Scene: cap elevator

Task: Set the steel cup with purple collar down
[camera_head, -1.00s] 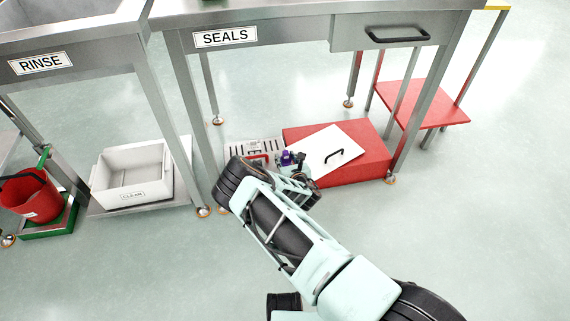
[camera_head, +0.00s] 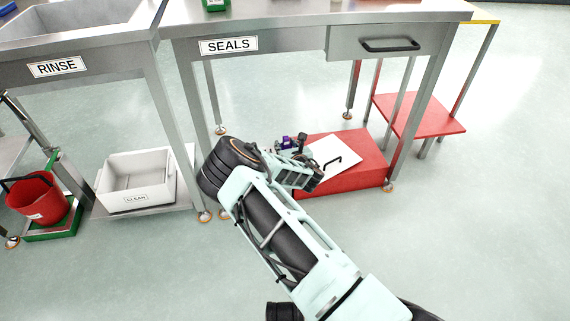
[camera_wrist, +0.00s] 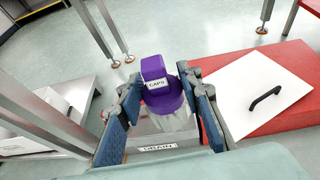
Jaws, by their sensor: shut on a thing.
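The steel cup (camera_wrist: 176,122) with its purple collar (camera_wrist: 158,86) is in my gripper (camera_wrist: 160,112), between the two blue-padded fingers in the wrist view. The purple part carries a white label that seems to read CAPS. In the head view only a bit of the purple collar (camera_head: 286,142) shows beside my gripper (camera_head: 296,152), under the SEALS table. The cup's lower part is partly hidden. Below it in the wrist view is a grey thing labelled DRAIN (camera_wrist: 158,147); I cannot tell whether the cup touches it.
A red box (camera_head: 345,182) with a white lid (camera_head: 334,152) and black handle is right of my gripper. The SEALS table (camera_head: 288,30) and its legs surround the spot. A white CLEAN bin (camera_head: 135,181) and a red bucket (camera_head: 38,198) stand left.

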